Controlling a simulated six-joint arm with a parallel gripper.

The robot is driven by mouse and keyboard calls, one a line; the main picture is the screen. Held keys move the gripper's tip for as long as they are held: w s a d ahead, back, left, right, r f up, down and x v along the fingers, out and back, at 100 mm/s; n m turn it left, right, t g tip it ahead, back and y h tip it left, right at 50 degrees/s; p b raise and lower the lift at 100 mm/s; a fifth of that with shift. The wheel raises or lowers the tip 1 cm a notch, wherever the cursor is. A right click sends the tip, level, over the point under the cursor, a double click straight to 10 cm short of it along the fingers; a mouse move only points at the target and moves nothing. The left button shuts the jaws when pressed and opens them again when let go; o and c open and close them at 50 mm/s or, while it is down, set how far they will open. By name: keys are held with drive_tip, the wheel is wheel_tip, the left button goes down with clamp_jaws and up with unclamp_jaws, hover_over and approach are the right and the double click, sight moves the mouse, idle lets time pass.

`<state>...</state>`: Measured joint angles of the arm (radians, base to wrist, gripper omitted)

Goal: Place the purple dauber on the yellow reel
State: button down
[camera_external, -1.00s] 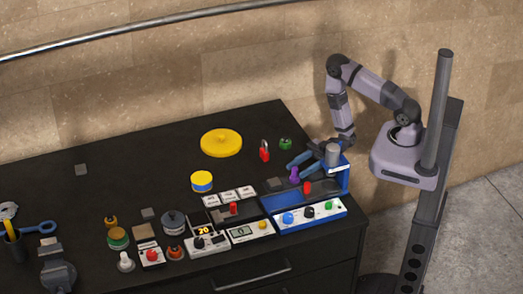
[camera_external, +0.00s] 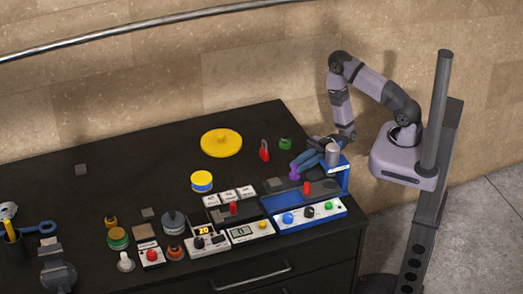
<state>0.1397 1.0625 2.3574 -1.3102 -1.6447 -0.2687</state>
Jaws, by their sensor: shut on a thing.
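The purple dauber (camera_external: 294,174) is small and sits at the tips of my gripper (camera_external: 296,168), above or just behind the blue press at the table's right. My gripper's blue fingers are shut on its upper part. I cannot tell whether the dauber still touches the surface below.
A red padlock (camera_external: 264,151) and a green piece (camera_external: 285,144) stand between my gripper and the reel. A yellow-and-blue tin (camera_external: 201,181) is in front of the reel. The blue press (camera_external: 333,210) and control boxes fill the front. The back left table is mostly clear.

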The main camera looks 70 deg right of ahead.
wheel_tip(320, 180, up, 8)
drive_tip(key=shift+r+b, duration=0.25)
drive_tip(key=shift+b, duration=0.05)
idle(0.4)
